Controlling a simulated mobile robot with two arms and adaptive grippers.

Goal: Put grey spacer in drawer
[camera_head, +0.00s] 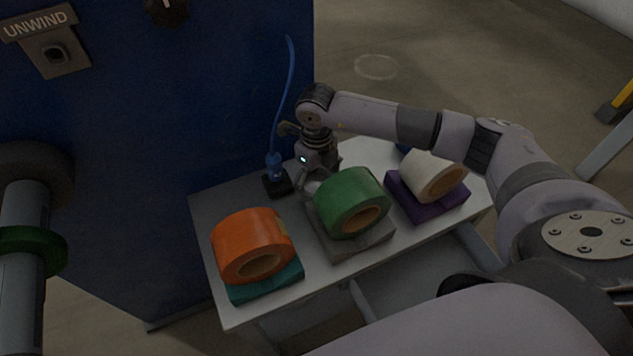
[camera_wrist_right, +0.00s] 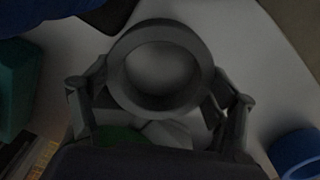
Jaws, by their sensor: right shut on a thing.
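The grey spacer (camera_wrist_right: 119,80) is a thick ring in the right wrist view, between the two fingers of my right gripper (camera_wrist_right: 158,88). The gripper is shut on it, over the pale table top. In the head view my right gripper (camera_head: 318,166) is low at the back of the table, behind the green roll, which hides most of the spacer. The drawer (camera_head: 410,282) is pulled out below the table's front right edge, and its visible inside looks empty. My arm covers part of it. My left gripper is not in view.
An orange roll (camera_head: 250,243), a green roll (camera_head: 345,198) and a white roll (camera_head: 433,173) rest on coloured blocks on the table (camera_head: 240,308). A blue-cabled plug device (camera_head: 277,182) stands beside the gripper. The blue machine (camera_head: 150,200) rises at the left.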

